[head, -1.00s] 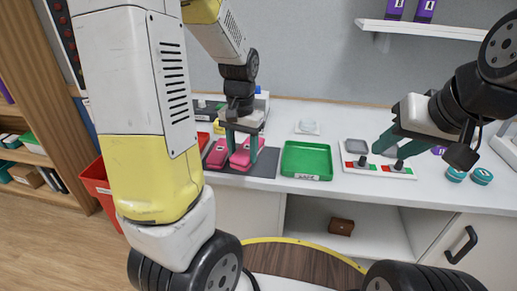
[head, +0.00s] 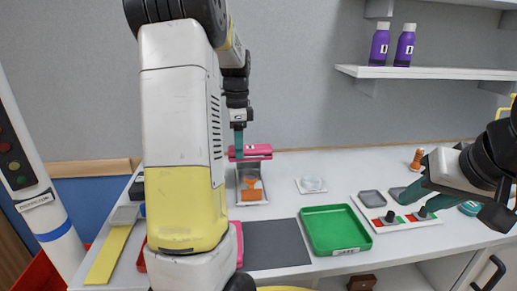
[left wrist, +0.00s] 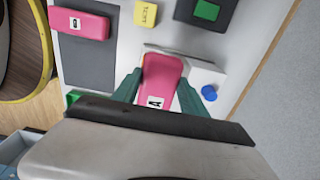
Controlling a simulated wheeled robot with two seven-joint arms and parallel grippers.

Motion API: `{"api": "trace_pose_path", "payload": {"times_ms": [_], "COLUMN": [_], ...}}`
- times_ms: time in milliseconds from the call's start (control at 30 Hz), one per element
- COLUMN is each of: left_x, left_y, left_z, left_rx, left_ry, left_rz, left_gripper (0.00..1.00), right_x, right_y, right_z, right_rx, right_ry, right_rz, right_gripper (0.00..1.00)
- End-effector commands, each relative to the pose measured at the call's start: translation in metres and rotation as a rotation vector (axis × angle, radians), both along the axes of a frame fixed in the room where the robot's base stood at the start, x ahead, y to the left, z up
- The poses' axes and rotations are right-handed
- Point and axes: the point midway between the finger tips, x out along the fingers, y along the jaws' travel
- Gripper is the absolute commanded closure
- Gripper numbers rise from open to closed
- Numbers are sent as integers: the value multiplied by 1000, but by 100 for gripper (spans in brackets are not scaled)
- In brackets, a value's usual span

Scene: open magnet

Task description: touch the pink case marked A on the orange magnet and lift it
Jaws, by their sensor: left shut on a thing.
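My left gripper (head: 239,140) is shut on a pink case (head: 258,149). In the left wrist view the case (left wrist: 163,75) sits between the teal fingers (left wrist: 160,90), with an A on its label. In the head view it is held up level, above the orange magnet (head: 252,190) on its grey and white stand. A gap shows between case and magnet in that view. The magnet is hidden in the left wrist view. My right gripper (head: 425,195) hangs empty over the right of the counter; its finger gap is unclear.
Another pink case (left wrist: 80,22) lies on the dark mat (head: 275,244). A green tray (head: 335,230) stands right of the mat. Purple bottles (head: 380,45) stand on a shelf.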

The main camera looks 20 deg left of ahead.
Motion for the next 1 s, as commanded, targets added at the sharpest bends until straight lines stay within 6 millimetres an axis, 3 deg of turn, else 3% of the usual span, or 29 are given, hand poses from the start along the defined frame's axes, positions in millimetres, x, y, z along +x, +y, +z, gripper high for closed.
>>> {"api": "trace_pose_path", "payload": {"times_ms": [533,1000], "left_x": [-1,0], "left_y": [-1,0], "left_z": [-49,-56], "left_rx": [0,0], "left_ry": [3,0], "left_rz": [2,2], "left_gripper": [93,93], "right_x": [0,0], "right_y": [0,0], "right_z": [0,0], "right_rx": [0,0], "right_ry": [0,0], "right_rz": [0,0], "right_gripper": [64,64]}}
